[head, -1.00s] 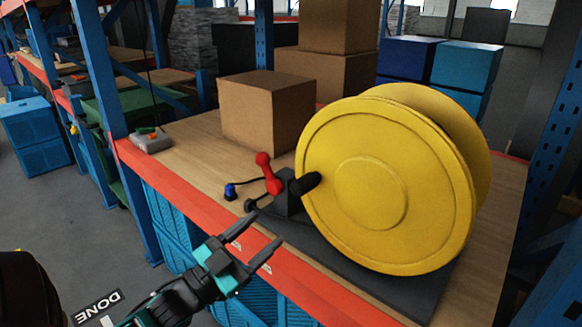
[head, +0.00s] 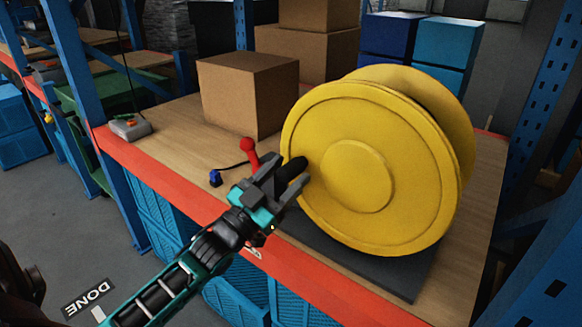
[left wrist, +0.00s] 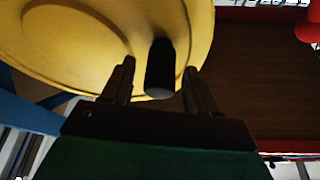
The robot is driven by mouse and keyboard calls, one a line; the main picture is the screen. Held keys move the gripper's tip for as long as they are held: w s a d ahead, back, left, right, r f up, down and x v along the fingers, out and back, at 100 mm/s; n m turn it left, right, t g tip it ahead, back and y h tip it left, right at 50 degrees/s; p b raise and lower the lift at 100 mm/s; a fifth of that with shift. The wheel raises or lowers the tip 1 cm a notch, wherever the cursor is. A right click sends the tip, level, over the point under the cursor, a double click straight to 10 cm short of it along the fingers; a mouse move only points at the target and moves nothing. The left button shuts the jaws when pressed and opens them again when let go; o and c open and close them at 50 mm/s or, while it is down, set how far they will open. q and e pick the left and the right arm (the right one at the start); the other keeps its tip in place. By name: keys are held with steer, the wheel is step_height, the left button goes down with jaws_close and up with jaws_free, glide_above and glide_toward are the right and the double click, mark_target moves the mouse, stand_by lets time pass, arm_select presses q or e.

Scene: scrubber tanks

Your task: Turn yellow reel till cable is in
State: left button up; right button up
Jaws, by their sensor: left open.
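The yellow reel (head: 362,175) stands upright on a dark base plate (head: 385,262) on the shelf. Its black handle (head: 291,169) sticks out near the reel's left rim. My left gripper (head: 287,183) is open at the handle, its fingers reaching toward the reel. In the left wrist view the handle (left wrist: 160,70) lies between the two open fingers (left wrist: 158,85), with the yellow reel (left wrist: 70,35) behind. A red lever (head: 249,150) stands just left of the gripper. A cable with a blue plug (head: 215,178) lies on the shelf. My right gripper is not in view.
A cardboard box (head: 248,95) stands behind the lever, with more boxes and blue crates (head: 445,52) behind the reel. A grey control box (head: 130,127) sits at the shelf's left end. Blue rack posts (head: 100,120) flank the shelf, and the orange front beam (head: 165,186) runs below my arm.

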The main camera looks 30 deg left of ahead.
arm_select(q)
steer(key=shift+x, duration=0.95)
jaws_close()
